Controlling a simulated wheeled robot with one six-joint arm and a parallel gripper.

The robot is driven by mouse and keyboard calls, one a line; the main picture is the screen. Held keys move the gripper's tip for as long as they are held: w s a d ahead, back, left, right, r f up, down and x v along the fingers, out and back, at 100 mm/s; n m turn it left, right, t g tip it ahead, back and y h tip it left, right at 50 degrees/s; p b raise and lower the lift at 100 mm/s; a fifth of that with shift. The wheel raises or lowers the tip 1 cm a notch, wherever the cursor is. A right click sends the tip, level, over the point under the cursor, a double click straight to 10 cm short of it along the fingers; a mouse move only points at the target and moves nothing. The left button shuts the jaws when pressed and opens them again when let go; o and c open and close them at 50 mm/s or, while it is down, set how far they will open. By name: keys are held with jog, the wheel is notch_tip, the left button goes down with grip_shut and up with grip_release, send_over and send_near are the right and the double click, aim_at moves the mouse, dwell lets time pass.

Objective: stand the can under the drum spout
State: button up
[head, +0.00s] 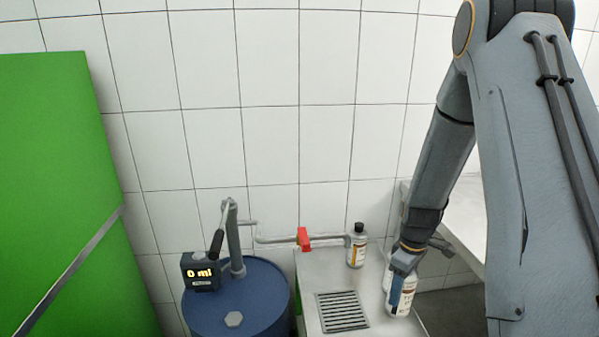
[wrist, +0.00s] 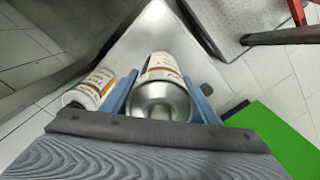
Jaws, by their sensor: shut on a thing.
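My gripper (head: 402,262) points down at the right side of the metal bench, its blue fingers closed on a silver can with a white label (head: 401,298). In the wrist view the can (wrist: 160,98) sits between the fingers, its round metal end facing the camera. I cannot tell whether its base touches the bench. The blue drum (head: 235,305) stands left of the bench. From its pump a grey spout pipe (head: 272,240) with a red part (head: 304,238) reaches right over the back of the bench. The can is right of the grate and apart from the pipe.
A dark-capped bottle (head: 356,246) stands at the back of the bench. A labelled container (wrist: 92,90) is left of the fingers in the wrist view. The drain grate (head: 342,311) is bare. A display (head: 201,272) reads 0 ml. A green panel (head: 60,190) stands left.

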jog(key=s+a+f+m, duration=0.1)
jog(key=a+f+m, duration=0.1)
jog(key=a+m, duration=0.6)
jog(key=a, duration=0.6)
jog(key=shift+f, duration=0.25)
